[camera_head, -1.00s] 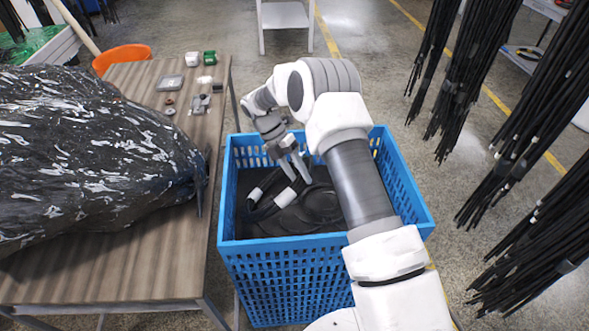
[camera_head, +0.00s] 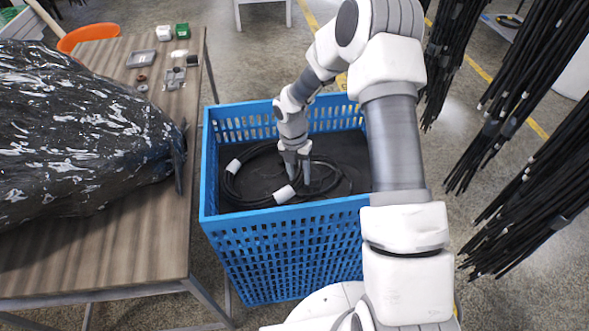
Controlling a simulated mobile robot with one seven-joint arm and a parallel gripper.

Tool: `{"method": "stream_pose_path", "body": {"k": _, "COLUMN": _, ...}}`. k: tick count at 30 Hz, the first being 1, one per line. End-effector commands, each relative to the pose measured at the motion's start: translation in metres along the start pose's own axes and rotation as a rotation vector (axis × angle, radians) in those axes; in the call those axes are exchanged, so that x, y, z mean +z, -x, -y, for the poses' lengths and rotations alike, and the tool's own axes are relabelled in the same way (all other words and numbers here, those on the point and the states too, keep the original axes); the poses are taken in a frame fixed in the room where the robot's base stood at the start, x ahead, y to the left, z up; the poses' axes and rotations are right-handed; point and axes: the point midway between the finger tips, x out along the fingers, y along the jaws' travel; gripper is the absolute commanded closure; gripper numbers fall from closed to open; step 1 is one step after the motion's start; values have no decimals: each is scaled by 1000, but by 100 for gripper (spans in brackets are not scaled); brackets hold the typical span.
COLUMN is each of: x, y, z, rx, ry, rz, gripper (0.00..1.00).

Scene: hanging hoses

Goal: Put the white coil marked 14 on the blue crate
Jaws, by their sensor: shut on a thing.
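A loose coil of black hose with white sleeves (camera_head: 284,194) is inside the blue crate (camera_head: 283,247). Another white sleeve of it (camera_head: 233,166) shows toward the crate's left wall. The coil looks black apart from these sleeves, and no number 14 can be read. My gripper (camera_head: 298,177) points down inside the crate, with its fingers at the coil's right part. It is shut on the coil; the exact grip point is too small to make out. Whether the coil touches the dark surface beneath it cannot be told.
A wooden table (camera_head: 135,248) stands left of the crate, bearing a large black wrapped bundle (camera_head: 75,130) and several small items. Bunches of black hoses (camera_head: 520,140) hang at the right. My arm covers the crate's right side. Bare floor shows behind the crate.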

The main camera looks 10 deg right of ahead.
Motion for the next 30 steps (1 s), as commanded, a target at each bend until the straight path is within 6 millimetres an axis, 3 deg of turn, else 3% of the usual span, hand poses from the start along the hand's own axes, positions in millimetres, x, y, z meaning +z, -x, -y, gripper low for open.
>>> {"method": "stream_pose_path", "body": {"k": 15, "x": 3, "y": -56, "z": 6, "rx": 223, "ry": 7, "rz": 16, "gripper": 100}}
{"method": "stream_pose_path", "body": {"k": 30, "x": 3, "y": -66, "z": 6, "rx": 280, "ry": 11, "rz": 22, "gripper": 100}}
